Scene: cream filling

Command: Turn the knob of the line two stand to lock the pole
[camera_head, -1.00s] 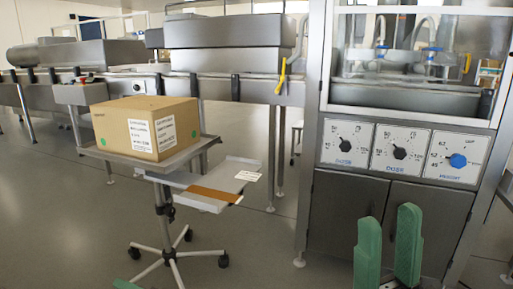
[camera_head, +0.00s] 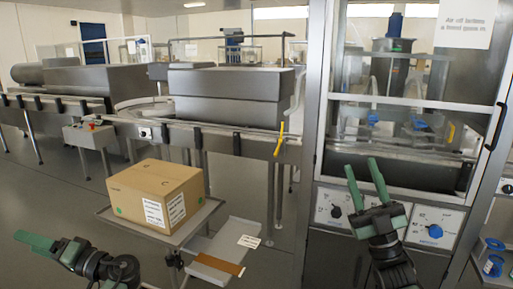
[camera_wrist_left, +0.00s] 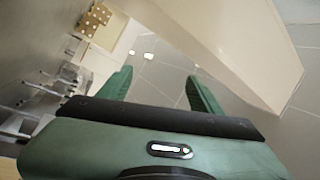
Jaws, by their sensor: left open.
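The stand shows in the head view with a grey top tray (camera_head: 202,220) that carries a cardboard box (camera_head: 152,190). Part of its pole and dark clamp (camera_head: 173,262) shows below the tray; the base is out of frame. I cannot make out the knob clearly. My left gripper (camera_head: 54,246) is left of the stand, apart from it, open and empty. Its green fingers also show apart in the left wrist view (camera_wrist_left: 160,90), with nothing between them. My right gripper (camera_head: 366,182) is raised in front of the dosing cabinet, open and empty.
A lower shelf (camera_head: 215,262) with a brown strip juts out right of the stand. The conveyor machine (camera_head: 225,95) runs behind. The dosing cabinet (camera_head: 312,260) with dials stands at right. A large pale panel (camera_wrist_left: 215,45) fills the upper right of the left wrist view.

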